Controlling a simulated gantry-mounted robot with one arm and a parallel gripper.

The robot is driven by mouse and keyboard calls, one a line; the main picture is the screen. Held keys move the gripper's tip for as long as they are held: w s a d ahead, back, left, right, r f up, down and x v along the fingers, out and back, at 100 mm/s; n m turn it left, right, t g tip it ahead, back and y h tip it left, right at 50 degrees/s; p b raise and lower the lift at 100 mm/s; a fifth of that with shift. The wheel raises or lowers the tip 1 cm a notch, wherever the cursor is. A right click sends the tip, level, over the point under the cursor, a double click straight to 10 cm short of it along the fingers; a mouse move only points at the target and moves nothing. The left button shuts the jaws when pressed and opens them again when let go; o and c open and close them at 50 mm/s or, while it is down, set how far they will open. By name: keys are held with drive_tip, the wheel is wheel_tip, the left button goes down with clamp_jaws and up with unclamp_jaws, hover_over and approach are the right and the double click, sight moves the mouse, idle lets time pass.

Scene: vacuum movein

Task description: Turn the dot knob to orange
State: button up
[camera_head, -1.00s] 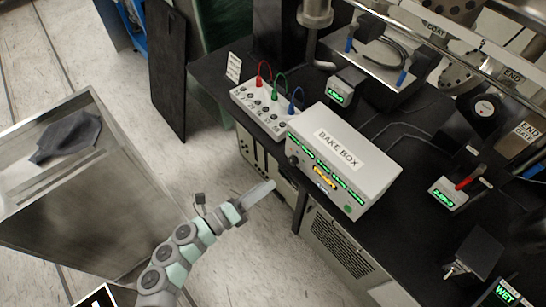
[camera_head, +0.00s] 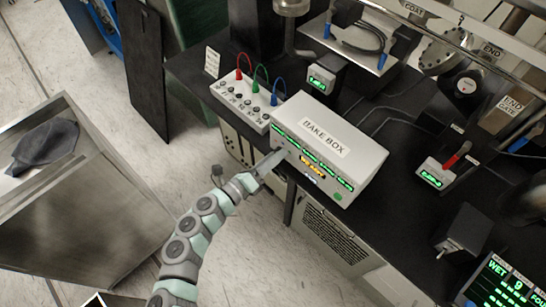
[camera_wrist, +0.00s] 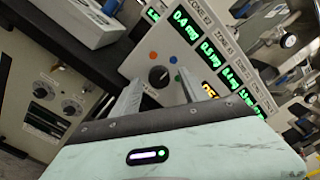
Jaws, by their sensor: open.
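The dot knob (camera_wrist: 158,76) is a small black round knob on the white front face of the bake box (camera_wrist: 140,62). Which dot the knob points to is unclear. My gripper (camera_wrist: 161,86) is open, with one finger on each side of the knob; contact cannot be told. In the head view, my gripper (camera_head: 274,156) reaches the left end of the bake box (camera_head: 362,150) and hides the knob.
Green displays (camera_wrist: 186,26) line the box face beside the knob. A white panel with red, green and blue cables (camera_head: 243,103) stands left of the box. A silver-walled bin (camera_head: 95,200) with a dark cloth is at the left. Floor is clear under my arm.

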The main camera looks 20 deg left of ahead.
clamp_jaws()
idle(0.6)
